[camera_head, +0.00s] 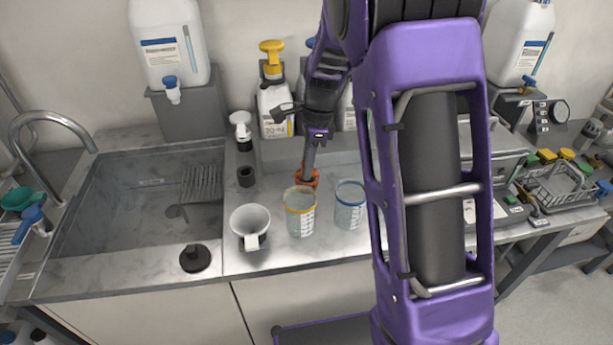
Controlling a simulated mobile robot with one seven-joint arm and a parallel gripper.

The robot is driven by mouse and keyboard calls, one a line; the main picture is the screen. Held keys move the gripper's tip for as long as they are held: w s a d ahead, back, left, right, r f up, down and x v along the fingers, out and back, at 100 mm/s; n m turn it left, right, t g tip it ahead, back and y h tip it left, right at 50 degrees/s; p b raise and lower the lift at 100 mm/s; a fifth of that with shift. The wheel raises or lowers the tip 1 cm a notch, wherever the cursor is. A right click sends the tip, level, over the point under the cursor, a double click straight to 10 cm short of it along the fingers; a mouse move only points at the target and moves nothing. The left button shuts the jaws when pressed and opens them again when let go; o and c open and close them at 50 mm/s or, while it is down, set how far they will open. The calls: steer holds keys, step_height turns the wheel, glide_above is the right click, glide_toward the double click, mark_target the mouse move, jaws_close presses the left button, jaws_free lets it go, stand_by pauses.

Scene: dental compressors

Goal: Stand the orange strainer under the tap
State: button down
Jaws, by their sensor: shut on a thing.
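My gripper (309,168) points down at the counter's middle, its fingers shut on an orange piece (308,178), which I take to be the orange strainer. Only a small part of it shows; the fingers and a yellow-rimmed beaker in front hide its shape, and I cannot tell whether it touches the counter. A curved metal tap (50,117) stands at the far left beside the sink (125,205). A white canister on a grey stand has a small blue-topped tap (172,91) at the back left.
The yellow-rimmed beaker (300,222), a blue-rimmed beaker (348,215) and a white funnel-like cup (250,222) stand close in front of my gripper. A black stopper (195,258) lies by the sink's front edge. Bottles line the back. My purple arm hides the counter's right-middle.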

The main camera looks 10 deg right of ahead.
mark_target(307, 182)
steer(key=shift+f, duration=2.75)
steer(key=shift+f+b, duration=0.2)
steer(key=shift+b, duration=0.1)
steer(key=c, duration=0.8)
jaws_free()
steer(key=shift+r, duration=0.1)
